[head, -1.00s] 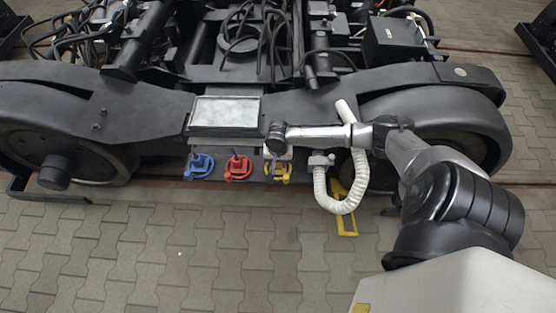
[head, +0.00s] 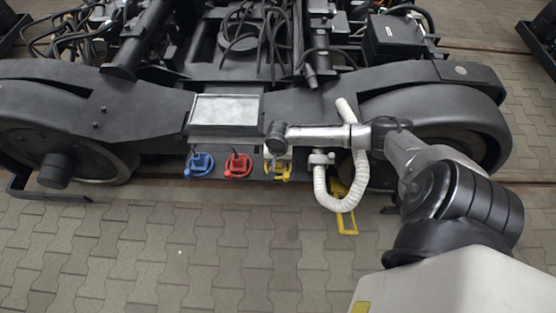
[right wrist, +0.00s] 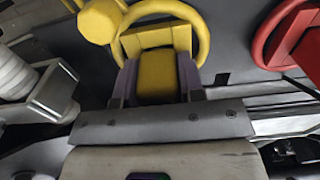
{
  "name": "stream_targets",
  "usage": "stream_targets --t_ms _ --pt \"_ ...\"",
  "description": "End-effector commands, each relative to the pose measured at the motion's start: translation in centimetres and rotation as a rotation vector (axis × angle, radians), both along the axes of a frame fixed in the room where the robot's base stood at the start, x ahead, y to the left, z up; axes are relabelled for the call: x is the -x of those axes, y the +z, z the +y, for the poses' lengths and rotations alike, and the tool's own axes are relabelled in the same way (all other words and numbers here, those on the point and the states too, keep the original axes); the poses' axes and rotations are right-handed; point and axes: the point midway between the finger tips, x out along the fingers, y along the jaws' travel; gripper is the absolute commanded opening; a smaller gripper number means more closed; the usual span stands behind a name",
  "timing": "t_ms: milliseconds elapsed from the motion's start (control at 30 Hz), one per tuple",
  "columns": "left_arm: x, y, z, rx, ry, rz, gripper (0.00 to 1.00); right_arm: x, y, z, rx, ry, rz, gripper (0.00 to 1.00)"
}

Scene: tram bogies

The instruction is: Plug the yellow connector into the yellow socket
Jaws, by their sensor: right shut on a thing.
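My right gripper (head: 277,158) is at the yellow fitting under the bogie's side frame, partly hidden by its own wrist in the head view. In the right wrist view its two purple-grey fingers (right wrist: 157,82) are shut on a yellow block, which I take as the yellow connector (right wrist: 157,72). Right behind the block is a yellow ring with a round yellow end beside it, which I take as the yellow socket (right wrist: 205,38); it also shows in the head view (head: 284,174). Block and ring overlap in the picture; I cannot tell how deep they are joined. My left gripper is not in view.
A red socket (head: 238,167) and a blue socket (head: 200,166) sit in a row to the left. A white hose (head: 343,204) loops beside my right arm, near a yellow bracket (head: 347,222). Black wheels (head: 450,122) flank the row. The paving in front is clear.

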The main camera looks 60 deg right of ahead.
Motion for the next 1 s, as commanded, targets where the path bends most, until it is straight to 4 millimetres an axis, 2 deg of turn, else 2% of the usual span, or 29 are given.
stream_targets --t_ms 33,333,633,767,1000 --pt "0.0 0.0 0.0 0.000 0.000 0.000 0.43 0.0 0.0 0.0 0.000 0.000 -0.001 0.38" --pt "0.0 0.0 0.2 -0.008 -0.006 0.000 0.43 0.0 0.0 0.0 0.000 0.000 0.000 0.66" --pt "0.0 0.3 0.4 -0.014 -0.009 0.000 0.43 0.0 0.5 0.0 0.001 0.000 0.000 0.66" --pt "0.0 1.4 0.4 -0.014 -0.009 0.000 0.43 0.0 2.2 0.0 0.000 0.000 -0.002 0.66" --pt "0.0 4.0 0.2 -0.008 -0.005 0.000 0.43 0.0 7.1 0.0 0.000 0.000 -0.002 0.66"
